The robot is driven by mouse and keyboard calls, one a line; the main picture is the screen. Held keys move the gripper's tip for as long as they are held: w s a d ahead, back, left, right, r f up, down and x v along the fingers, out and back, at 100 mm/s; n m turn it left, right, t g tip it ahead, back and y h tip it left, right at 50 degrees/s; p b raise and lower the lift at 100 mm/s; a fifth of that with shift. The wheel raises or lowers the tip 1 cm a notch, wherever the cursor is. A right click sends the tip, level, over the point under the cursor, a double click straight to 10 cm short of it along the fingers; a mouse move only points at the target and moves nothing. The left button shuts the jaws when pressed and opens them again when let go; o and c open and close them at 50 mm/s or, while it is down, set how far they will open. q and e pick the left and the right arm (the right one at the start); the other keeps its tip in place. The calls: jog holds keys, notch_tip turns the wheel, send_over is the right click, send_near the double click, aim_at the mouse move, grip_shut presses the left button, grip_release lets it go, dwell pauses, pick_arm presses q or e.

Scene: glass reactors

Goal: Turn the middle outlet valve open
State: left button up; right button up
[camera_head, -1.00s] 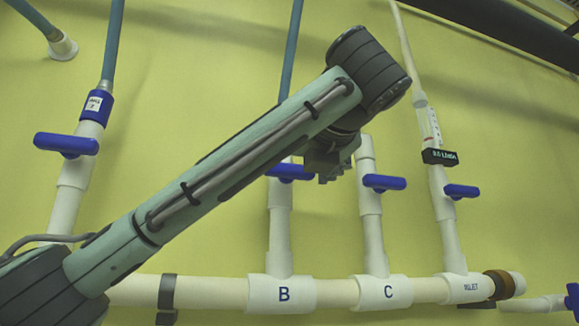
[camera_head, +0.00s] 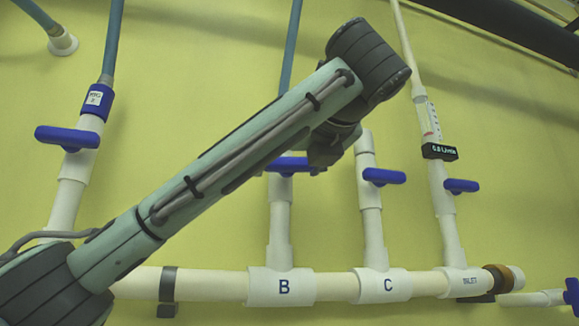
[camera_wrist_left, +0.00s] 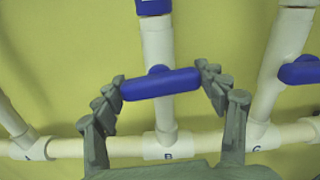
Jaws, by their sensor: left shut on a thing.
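The middle outlet valve, on the pipe above the label B, has a blue bar handle (camera_head: 290,165) lying across its white pipe. In the left wrist view the handle (camera_wrist_left: 161,84) is crosswise to the pipe with a slight tilt, its right end higher. My left gripper (camera_wrist_left: 163,80) is shut on the handle, one finger at each end. In the head view my left gripper (camera_head: 326,150) is at the handle's right side, partly hidden behind my own arm. My right gripper is in neither view.
A blue handle (camera_head: 384,176) sits on pipe C and another (camera_head: 461,186) on the inlet pipe to the right. The left outlet has its own blue handle (camera_head: 67,138). A horizontal white pipe (camera_head: 335,287) runs below. A small black flow display (camera_head: 439,151) is on the inlet line.

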pick_arm(q)
jog(key=shift+f+n, duration=0.1)
jog(key=shift+n, duration=0.3)
jog(key=n+b, duration=0.1)
jog(key=n, duration=0.2)
jog(key=shift+n+b, duration=0.3)
jog(key=shift+b, duration=0.05)
jog(key=n+b, duration=0.1)
jog(key=n, duration=0.2)
jog(key=shift+n, duration=0.3)
jog(key=n+b, duration=0.2)
jog(key=n, duration=0.2)
jog(key=shift+n+b, duration=0.35)
jog(key=shift+n, duration=1.45)
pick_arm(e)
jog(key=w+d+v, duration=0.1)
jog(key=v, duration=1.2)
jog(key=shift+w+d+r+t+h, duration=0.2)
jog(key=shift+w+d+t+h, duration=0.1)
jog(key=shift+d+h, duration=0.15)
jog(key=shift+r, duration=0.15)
pick_arm(q)
jog(key=o, duration=1.2)
jog(key=shift+c, duration=0.2)
